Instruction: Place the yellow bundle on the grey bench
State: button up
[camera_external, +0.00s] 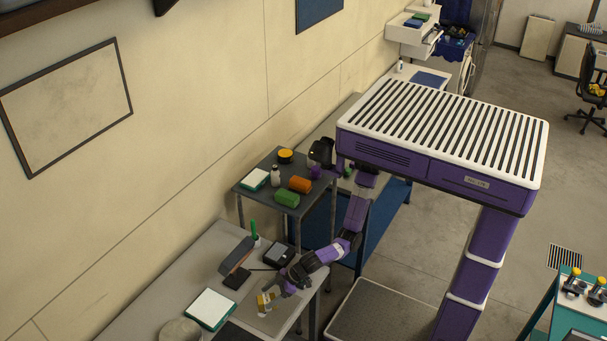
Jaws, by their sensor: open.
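My gripper (268,299) is at the end of my purple arm, low over the front right part of the light grey bench (170,290). It is open. A small yellow thing (264,303), which looks like the yellow bundle, shows right at the fingertips. It seems to be at the bench top, but I cannot tell whether it rests there or touches the fingers. The fingers partly hide it.
On the bench are a white and green pad (209,309), a dark tilted stand (237,257), a black box (278,254) and a green bottle (253,231). Behind, a dark table (252,207) holds an orange roll (300,184) and a green roll (286,198).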

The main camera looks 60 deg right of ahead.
aim_at(262, 303)
jog(key=shift+s+a+p+x, duration=0.15)
jog(key=shift+p+x, duration=0.1)
jog(key=shift+x, duration=0.95)
jog(key=shift+s+a+p+x, duration=0.1)
jog(key=shift+a+p+x, duration=0.1)
jog(key=shift+x, duration=1.05)
jog(key=shift+r, duration=0.1)
grip_shut()
notch_tip(262, 303, up, 20)
jog(key=b, duration=0.2)
